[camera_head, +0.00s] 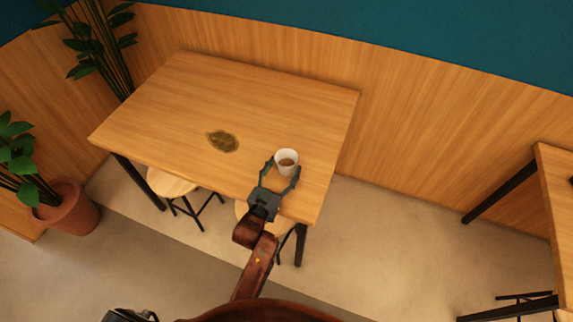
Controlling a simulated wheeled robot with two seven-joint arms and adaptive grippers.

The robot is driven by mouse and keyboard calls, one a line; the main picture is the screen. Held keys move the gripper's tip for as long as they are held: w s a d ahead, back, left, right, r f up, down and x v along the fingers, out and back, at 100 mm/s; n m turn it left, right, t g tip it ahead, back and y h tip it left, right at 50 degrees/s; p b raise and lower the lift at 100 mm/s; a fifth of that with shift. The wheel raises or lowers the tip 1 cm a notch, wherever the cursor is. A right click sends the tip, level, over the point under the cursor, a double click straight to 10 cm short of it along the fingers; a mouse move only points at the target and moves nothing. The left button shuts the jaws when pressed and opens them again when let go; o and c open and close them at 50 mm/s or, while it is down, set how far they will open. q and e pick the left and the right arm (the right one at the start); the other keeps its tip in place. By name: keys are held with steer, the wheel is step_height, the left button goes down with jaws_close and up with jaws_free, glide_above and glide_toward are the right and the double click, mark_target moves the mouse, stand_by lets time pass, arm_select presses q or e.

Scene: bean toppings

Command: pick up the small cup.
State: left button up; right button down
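A small white cup (287,169) with brown contents stands upright on the wooden table (230,85), near its right side. A narrow gap seems to show at the left finger. I cannot tell whether the right finger touches the cup.
A dark brown patch of beans or grounds (222,141) lies on the table left of the cup. Stools (171,183) stand under the front edge. A wood-panelled wall (420,110) is behind. Another table (557,190) is at far right; a potted plant (66,210) is at left.

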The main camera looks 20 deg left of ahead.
arm_select(q)
steer(key=c, duration=1.1)
steer(key=shift+o, duration=0.2)
steer(key=shift+r, duration=0.1)
